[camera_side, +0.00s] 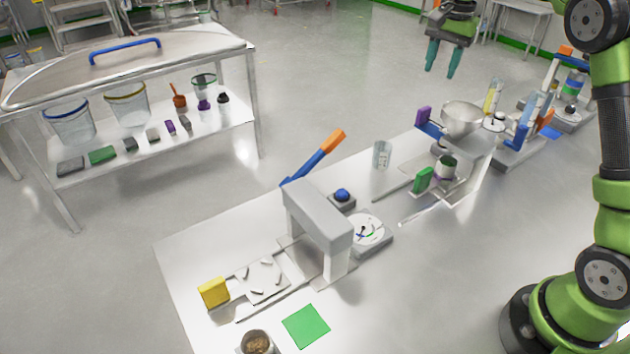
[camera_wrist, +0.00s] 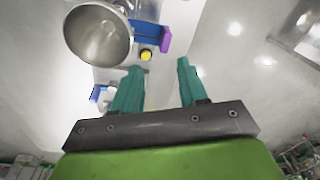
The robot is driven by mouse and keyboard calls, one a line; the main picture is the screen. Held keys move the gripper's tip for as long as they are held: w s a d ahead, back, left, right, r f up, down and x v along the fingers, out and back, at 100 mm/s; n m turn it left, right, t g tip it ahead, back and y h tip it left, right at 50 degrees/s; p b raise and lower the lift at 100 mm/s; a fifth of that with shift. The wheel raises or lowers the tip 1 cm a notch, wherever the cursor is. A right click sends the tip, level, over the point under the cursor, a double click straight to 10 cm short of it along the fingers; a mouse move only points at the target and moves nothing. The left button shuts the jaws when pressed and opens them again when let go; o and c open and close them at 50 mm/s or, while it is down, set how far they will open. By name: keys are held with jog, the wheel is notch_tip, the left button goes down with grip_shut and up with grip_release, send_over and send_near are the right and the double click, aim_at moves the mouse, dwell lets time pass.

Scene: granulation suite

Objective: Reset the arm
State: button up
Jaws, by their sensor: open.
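My gripper (camera_side: 441,72) has two teal fingers and hangs in the air at the top of the side view, beyond the back edge of the bench. Its fingers are apart with nothing between them. In the wrist view my gripper (camera_wrist: 158,85) also shows open and empty. The metal bowl (camera_wrist: 98,36) lies to the upper left of the fingers there, and in the side view the bowl (camera_side: 463,118) sits on a stand. My green arm runs down the right side of the side view to its base.
The white bench (camera_side: 180,245) holds a grey press with an orange-tipped lever (camera_side: 328,143), a round dish (camera_side: 368,232), a yellow block (camera_side: 213,292), a green square (camera_side: 306,326) and a clear beaker (camera_side: 382,154). A steel rack (camera_side: 235,135) with buckets stands at left. Open floor lies between.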

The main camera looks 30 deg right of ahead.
jog(key=s+a+f+n+t+y, duration=0.1)
jog(key=s+a+n+t, duration=0.5)
jog(key=s+a, duration=1.4)
jog(key=s+n+y, duration=0.1)
jog(key=s+n, duration=0.2)
jog(key=shift+f, duration=0.15)
